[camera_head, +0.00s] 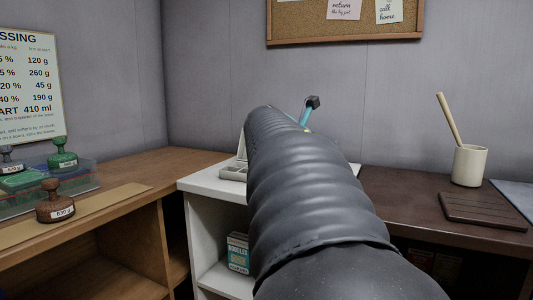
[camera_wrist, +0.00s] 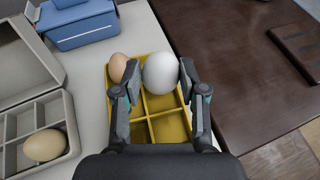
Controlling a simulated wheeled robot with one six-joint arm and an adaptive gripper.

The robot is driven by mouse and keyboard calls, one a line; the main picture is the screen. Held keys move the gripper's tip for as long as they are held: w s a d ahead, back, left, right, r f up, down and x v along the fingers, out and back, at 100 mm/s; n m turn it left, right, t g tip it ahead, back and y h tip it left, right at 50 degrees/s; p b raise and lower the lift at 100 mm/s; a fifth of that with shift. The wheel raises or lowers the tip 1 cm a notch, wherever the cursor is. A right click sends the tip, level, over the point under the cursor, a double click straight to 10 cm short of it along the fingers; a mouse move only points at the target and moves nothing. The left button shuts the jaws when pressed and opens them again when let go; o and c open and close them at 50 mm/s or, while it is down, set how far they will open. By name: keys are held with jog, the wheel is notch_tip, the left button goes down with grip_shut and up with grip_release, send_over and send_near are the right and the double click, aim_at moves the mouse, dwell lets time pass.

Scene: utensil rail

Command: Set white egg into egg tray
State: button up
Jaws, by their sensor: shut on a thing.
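The white egg (camera_wrist: 160,73) is between the two fingers of my gripper (camera_wrist: 160,78) in the wrist view. The gripper is shut on it. The yellow egg tray (camera_wrist: 159,132), divided into compartments, is under the gripper. The white egg appears over the tray's far right part; I cannot tell whether it touches the tray. A brown egg (camera_wrist: 118,67) is at the tray's far left, just beside the left finger, which covers part of it. In the head view my arm hides the tray and the white egg.
A grey box (camera_wrist: 70,119) with compartments stands left of the tray, its lid open, with a beige egg (camera_wrist: 45,145) inside. A blue box (camera_wrist: 80,24) is at the far left. A cream cup (camera_head: 469,166) and a dark ridged board (camera_head: 483,210) are on the brown counter at right.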

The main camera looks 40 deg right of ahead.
jog(key=shift+f+b, duration=1.6)
jog(key=shift+f, duration=0.9)
dwell(1.4)
jog(key=o, duration=0.8)
jog(key=shift+c, duration=0.2)
